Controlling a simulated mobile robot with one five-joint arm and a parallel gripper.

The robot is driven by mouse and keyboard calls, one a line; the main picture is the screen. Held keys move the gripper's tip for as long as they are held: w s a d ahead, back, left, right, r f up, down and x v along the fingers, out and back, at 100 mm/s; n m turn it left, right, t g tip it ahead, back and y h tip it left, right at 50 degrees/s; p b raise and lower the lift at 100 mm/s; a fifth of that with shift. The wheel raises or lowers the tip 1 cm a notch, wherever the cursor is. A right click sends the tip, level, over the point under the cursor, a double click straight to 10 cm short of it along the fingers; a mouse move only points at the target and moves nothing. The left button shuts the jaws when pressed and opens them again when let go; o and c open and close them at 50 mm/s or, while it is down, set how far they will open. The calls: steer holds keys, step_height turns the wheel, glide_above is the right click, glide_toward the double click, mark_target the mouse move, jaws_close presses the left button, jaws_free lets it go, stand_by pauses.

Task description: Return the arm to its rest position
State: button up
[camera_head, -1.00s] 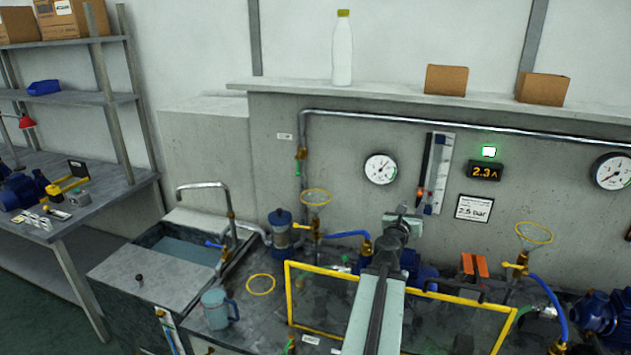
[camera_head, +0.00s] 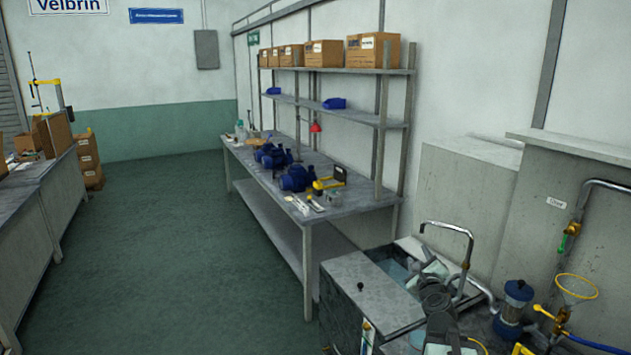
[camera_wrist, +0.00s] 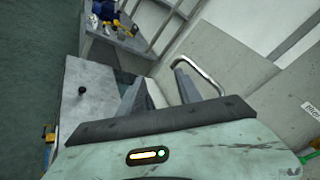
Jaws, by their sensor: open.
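My gripper (camera_wrist: 158,82) shows in the wrist view with its two grey fingers spread apart and nothing between them. In the head view my gripper (camera_head: 428,270) is at the lower right, in front of the sink and its curved metal tap (camera_head: 452,228). The same tap shows in the wrist view (camera_wrist: 200,68), just beyond the right finger. My arm reaches out low over the sink cabinet. Whether the fingers touch anything cannot be told.
A grey workbench (camera_head: 345,200) with blue pumps (camera_head: 297,178) and shelves stands behind the sink. A blue-topped filter (camera_head: 514,305) and a yellow ring (camera_head: 577,287) are close on the right. The green floor (camera_head: 190,240) to the left is clear.

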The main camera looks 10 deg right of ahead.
steer(key=a+f+n+g+y, duration=0.25)
steer(key=a+f+n, duration=0.2)
steer(key=a, duration=0.45)
steer(key=a+f+n+g+y, duration=0.1)
steer(key=a+f+n+y, duration=0.2)
steer(key=a+n, duration=0.5)
steer(key=a+f+n+g+y, duration=0.2)
steer(key=a+f+n+y, duration=0.1)
steer(key=a, duration=0.8)
steer(key=s+a+f+n+g, duration=0.3)
steer(key=s+a+f+n, duration=0.1)
steer(key=s+f, duration=0.1)
steer(key=s+d+f+n+g+h, duration=0.2)
steer(key=s+d+f+n+g, duration=0.1)
steer(key=s, duration=0.4)
steer(key=s+d+f+n+g+h, duration=0.2)
steer(key=s+d+f+n+g, duration=0.1)
steer(key=s+d+n+g, duration=0.1)
steer(key=s+n+g, duration=0.1)
steer(key=s+n, duration=0.1)
steer(key=s, duration=0.1)
steer(key=shift+s+d+f, duration=0.15)
steer(key=shift+s+f, duration=0.1)
steer(key=shift+f, duration=0.05)
steer(key=shift+n, duration=0.25)
